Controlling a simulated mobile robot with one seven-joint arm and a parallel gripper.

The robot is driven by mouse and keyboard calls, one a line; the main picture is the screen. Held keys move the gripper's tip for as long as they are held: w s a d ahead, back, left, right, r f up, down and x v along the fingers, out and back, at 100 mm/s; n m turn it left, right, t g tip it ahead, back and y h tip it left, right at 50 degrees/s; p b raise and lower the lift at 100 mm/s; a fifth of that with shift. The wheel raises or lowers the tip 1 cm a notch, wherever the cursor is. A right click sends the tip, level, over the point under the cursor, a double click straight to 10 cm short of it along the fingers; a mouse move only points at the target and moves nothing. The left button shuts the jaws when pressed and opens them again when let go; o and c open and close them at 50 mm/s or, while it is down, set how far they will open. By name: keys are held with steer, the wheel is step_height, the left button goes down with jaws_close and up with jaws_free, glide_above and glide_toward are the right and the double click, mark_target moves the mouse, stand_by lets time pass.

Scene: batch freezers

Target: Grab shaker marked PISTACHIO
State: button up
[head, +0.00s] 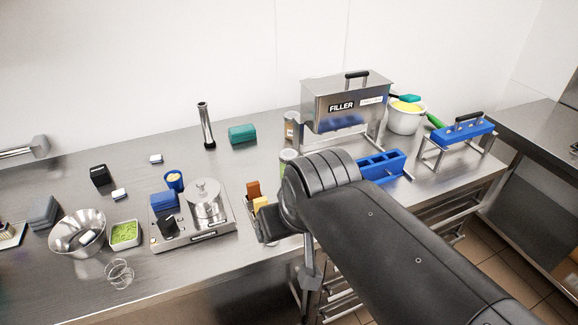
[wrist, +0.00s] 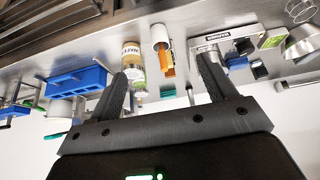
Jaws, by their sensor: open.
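In the wrist view, which looks upside down, a shaker (wrist: 132,52) with a pale label and dark lettering stands near the left finger. I cannot read the lettering surely. In the head view, a shaker with a brown label (head: 291,128) stands left of the filler. A second shaker (head: 287,156) with a pale top and a hint of green is mostly hidden behind my arm. I cannot tell which is marked PISTACHIO. My gripper (wrist: 160,70) is open, with nothing between its fingers; the shaker appears beyond them. In the head view, my arm largely hides the gripper.
The steel filler (head: 343,106) stands behind the shakers. A blue slotted block (head: 382,166) is to their right. Brown and yellow blocks (head: 254,190) and a scale with a pot (head: 204,203) are to the left. A teal sponge (head: 242,134) lies behind; counter around it is clear.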

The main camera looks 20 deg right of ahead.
steer(key=shift+o, duration=0.2)
steer(key=m+g, duration=0.1)
steer(key=m, duration=0.1)
glide_above(290, 156)
steer(key=s, duration=0.4)
step_height(290, 156, down, 4)
steer(key=r, duration=0.1)
steer(key=shift+h, duration=0.3)
steer(key=x, duration=0.5)
steer(key=shift+s+f, duration=0.1)
steer(key=shift+s, duration=0.05)
steer(key=shift+a+x, duration=0.15)
steer(key=shift+x, duration=1.35)
steer(key=shift+a+x, duration=0.15)
steer(key=shift+x, duration=1.35)
steer(key=shift+w, duration=0.2)
steer(key=shift+c, duration=0.2)
steer(key=c, duration=1.2)
